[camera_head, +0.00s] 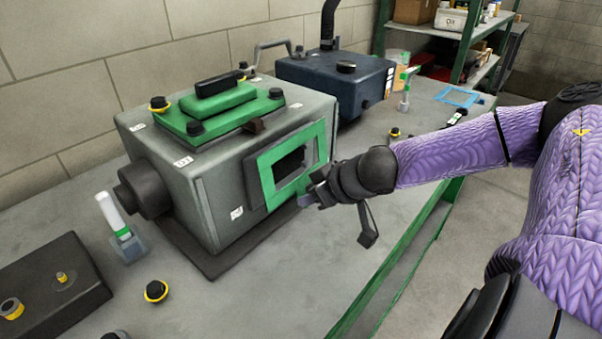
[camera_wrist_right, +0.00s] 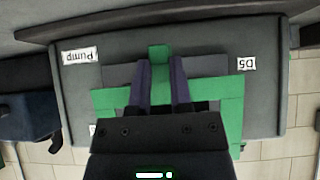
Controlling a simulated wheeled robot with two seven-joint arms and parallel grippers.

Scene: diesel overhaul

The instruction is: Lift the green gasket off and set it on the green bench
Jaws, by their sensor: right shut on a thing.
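The green gasket (camera_head: 262,172) is a flat rectangular frame on the near-right side face of the grey engine block (camera_head: 205,205), around a dark opening. It looks upright against that face; I cannot tell whether there is a gap behind it. My right gripper (camera_head: 308,198) is at the gasket's right edge, shut on it. In the right wrist view, the fingers (camera_wrist_right: 160,68) reach across the gasket (camera_wrist_right: 231,105), with a green tab between their tips. The exact contact is partly hidden. My left gripper is out of view. The bench (camera_head: 300,290) has a grey top and green front edge.
A green cover with a black bar (camera_head: 218,95) sits on the block. A dark blue box (camera_head: 335,82) stands behind it. The bench front is clear.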

